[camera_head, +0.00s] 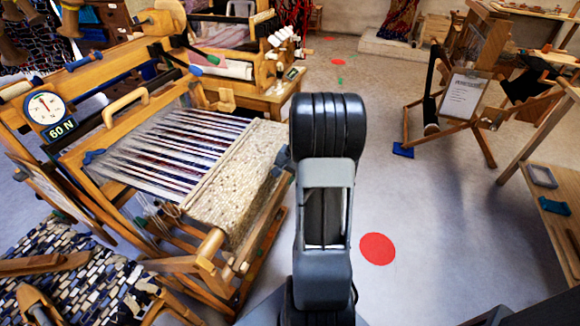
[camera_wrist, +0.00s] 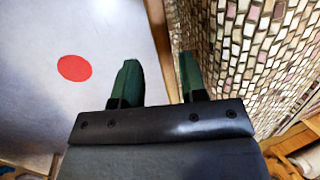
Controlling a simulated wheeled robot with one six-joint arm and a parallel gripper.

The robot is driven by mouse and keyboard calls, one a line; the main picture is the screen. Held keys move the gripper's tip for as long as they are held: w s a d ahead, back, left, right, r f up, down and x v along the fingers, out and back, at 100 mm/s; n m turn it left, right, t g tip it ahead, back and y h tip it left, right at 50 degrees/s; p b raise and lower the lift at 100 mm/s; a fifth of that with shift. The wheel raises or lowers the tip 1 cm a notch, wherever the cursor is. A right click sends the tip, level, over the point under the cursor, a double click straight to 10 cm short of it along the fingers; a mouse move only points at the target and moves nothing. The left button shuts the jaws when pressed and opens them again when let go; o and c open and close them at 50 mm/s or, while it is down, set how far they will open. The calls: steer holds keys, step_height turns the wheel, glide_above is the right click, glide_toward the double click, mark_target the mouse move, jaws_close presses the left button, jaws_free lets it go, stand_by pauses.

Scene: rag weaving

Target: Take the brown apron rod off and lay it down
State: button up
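The wooden loom (camera_head: 200,240) stands at the left in the head view. Pale and dark striped warp (camera_head: 180,150) stretches across it, and a speckled woven cloth (camera_head: 242,178) covers its front. I cannot pick out the brown apron rod for certain in either view. In the wrist view, my gripper (camera_wrist: 160,80) has two green fingers, set apart with nothing held between them. The speckled cloth (camera_wrist: 245,50) fills the right side of that view, close beside the right finger. A brown wooden edge (camera_wrist: 157,20) shows beyond the gap between the fingers. My arm hides the gripper in the head view.
A round dial marked 60 N (camera_head: 48,108) is at the loom's left. Another loom (camera_head: 240,60) stands behind. A wooden stand with a paper sheet (camera_head: 465,97) is at the right. Open grey floor with a red disc (camera_head: 377,249) lies right of my arm.

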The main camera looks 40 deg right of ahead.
mark_target(278, 190)
steer(key=b+x, duration=0.1)
steer(key=x, duration=0.5)
steer(key=shift+w+a+f, duration=0.1)
steer(key=shift+f, duration=0.2)
jaws_close()
steer(key=shift+c, duration=1.9)
jaws_free()
jaws_close()
steer(key=shift+r, duration=0.4)
steer(key=shift+r+p, duration=1.1)
steer(key=shift+r, duration=0.05)
